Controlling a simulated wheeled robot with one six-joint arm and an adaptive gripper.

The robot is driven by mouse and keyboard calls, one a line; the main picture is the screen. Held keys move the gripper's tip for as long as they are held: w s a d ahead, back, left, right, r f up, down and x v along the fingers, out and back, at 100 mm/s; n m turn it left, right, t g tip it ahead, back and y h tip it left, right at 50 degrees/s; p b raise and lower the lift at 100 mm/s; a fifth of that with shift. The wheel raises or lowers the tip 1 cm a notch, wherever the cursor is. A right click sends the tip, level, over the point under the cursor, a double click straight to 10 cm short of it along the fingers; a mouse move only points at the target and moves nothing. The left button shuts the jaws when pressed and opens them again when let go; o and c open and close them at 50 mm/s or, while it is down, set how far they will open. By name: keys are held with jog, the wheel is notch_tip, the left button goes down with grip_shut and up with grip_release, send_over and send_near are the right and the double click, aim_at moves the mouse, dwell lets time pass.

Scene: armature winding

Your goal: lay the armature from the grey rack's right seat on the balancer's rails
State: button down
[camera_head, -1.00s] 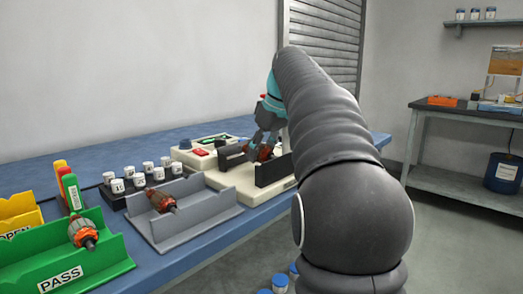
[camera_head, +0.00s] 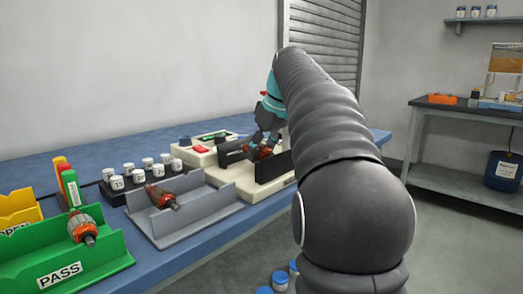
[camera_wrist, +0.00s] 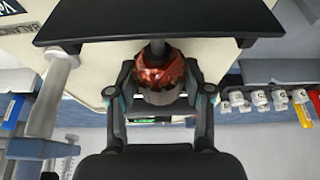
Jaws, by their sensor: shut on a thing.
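My gripper (camera_head: 262,146) is shut on an armature (camera_head: 262,153) with a reddish-copper winding. The wrist view shows the armature (camera_wrist: 160,78) between both fingers, its shaft pointing at a black rail (camera_wrist: 160,22). The balancer (camera_head: 232,180) has a cream base and two upright black rails, left (camera_head: 232,153) and right (camera_head: 273,168). The held armature is low between these rails; I cannot tell whether its shaft touches them. The grey rack (camera_head: 205,208) holds another armature (camera_head: 162,197) at its left side; its right part is bare.
A green PASS tray (camera_head: 112,262) holds an armature (camera_head: 82,228). A yellow OPEN bin (camera_head: 18,212) stands at the far left. Several white-capped jars (camera_head: 137,177) stand behind the rack. A control box (camera_head: 203,150) is behind the balancer. The blue bench (camera_head: 80,165) is clear at the back.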

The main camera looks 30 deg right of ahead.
jog(key=shift+c, duration=1.9)
grip_release()
jog(key=v, duration=1.2)
jog(key=shift+w, duration=0.1)
